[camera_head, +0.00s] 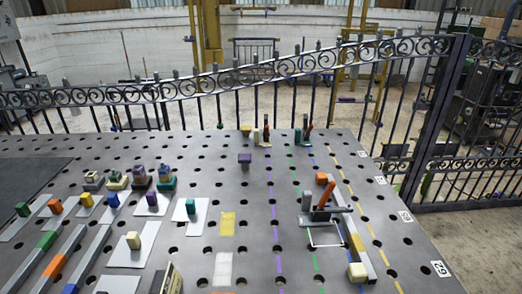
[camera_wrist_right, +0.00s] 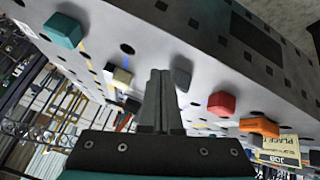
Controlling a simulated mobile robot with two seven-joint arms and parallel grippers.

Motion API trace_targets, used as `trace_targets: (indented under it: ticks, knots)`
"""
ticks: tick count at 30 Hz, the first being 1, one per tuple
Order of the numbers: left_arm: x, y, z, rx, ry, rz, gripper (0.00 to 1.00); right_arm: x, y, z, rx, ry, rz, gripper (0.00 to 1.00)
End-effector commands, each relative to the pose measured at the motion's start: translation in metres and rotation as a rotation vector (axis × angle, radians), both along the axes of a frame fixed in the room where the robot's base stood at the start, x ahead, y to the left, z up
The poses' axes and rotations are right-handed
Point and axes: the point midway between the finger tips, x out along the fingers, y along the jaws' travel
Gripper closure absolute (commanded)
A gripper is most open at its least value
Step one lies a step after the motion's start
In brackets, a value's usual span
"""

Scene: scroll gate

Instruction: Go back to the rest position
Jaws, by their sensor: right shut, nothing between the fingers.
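My right gripper (camera_wrist_right: 160,74) shows in the right wrist view, its two dark fingers pressed together with nothing between them. Past the fingers is the grey perforated table (camera_wrist_right: 150,35), seen at a steep tilt. A teal block (camera_wrist_right: 64,30), a dark grey block (camera_wrist_right: 182,74), a red block (camera_wrist_right: 221,104) and an orange piece (camera_wrist_right: 259,127) show around the fingers, apart from them as far as I can tell. Neither of my grippers can be made out in the head view. My left gripper is not in view.
The perforated table (camera_head: 300,262) carries several coloured blocks on pale plates at left. A clamp with an orange handle (camera_head: 326,193) stands at right. More clamps (camera_head: 303,132) stand at the far edge. A scrolled metal fence (camera_head: 290,68) runs behind. The table's middle is fairly clear.

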Motion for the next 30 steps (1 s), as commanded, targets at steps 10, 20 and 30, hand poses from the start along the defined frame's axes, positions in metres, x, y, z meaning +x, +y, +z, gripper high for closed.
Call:
trace_targets:
  ticks: [10,20,30]
  knots:
    - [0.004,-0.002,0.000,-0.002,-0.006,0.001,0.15,-0.070,0.028,0.007,0.139,0.289,-0.130,1.00]
    - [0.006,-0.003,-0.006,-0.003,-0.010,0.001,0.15,-0.080,0.034,-0.043,0.158,0.384,-0.157,1.00]
    - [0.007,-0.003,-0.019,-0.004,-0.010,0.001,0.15,-0.083,0.035,-0.156,0.149,0.432,-0.152,1.00]
